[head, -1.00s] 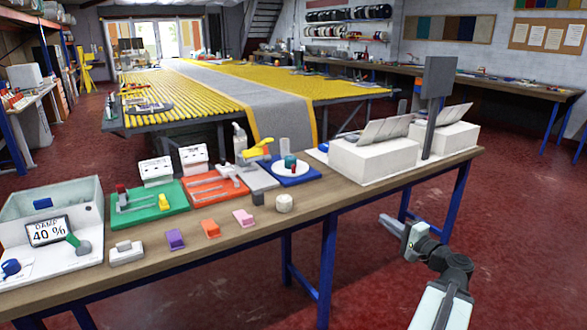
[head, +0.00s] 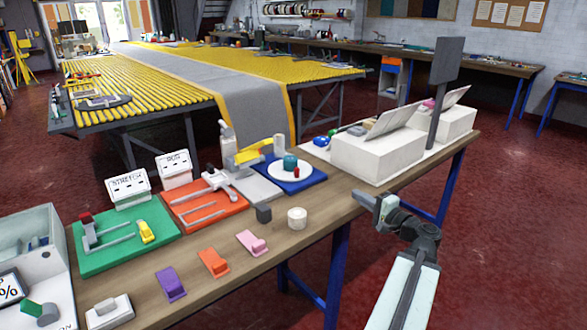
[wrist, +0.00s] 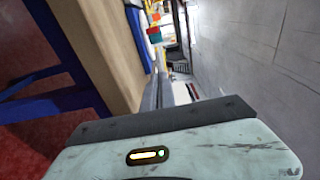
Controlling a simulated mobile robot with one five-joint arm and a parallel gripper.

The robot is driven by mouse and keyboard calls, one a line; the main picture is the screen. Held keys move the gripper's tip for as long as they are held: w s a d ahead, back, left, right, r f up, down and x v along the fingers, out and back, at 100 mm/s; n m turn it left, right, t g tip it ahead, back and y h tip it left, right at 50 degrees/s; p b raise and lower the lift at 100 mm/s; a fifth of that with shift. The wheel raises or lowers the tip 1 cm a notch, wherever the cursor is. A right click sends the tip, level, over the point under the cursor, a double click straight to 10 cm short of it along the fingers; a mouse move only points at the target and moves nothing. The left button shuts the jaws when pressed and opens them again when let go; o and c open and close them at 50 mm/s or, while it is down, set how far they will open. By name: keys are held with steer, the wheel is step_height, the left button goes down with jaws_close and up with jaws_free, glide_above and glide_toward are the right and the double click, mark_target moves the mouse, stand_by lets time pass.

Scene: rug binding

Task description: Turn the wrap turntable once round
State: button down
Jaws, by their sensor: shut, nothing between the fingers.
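The likely wrap turntable is a round white disc (head: 277,173) on a blue square base (head: 313,178), towards the back of the bench. A teal round piece (head: 290,162) and a small red peg (head: 296,173) stand on the disc. My gripper (head: 366,200) is shut and empty. It is off to the right of the turntable, by the bench's front edge, and touches nothing that I can make out. The wrist view is turned sideways, with my own wrist housing filling its lower part.
The wooden bench (head: 330,205) carries a white block (head: 380,155) and dark upright panel (head: 446,75) right of the turntable. A yellow-handled tool (head: 255,152) stands left. Red floor is free at right.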

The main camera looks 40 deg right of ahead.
steer(key=w+d, duration=0.1)
steer(key=w, duration=0.6)
steer(key=w+d, duration=0.1)
steer(key=w, duration=0.6)
steer(key=w+d, duration=0.1)
steer(key=w, duration=0.5)
steer(key=shift+w, duration=0.4)
steer(key=a, duration=0.3)
steer(key=shift+w+r, duration=0.1)
steer(key=shift+w, duration=0.15)
steer(key=shift+w+a, duration=0.25)
steer(key=shift+a, duration=0.15)
steer(key=shift+a, duration=0.25)
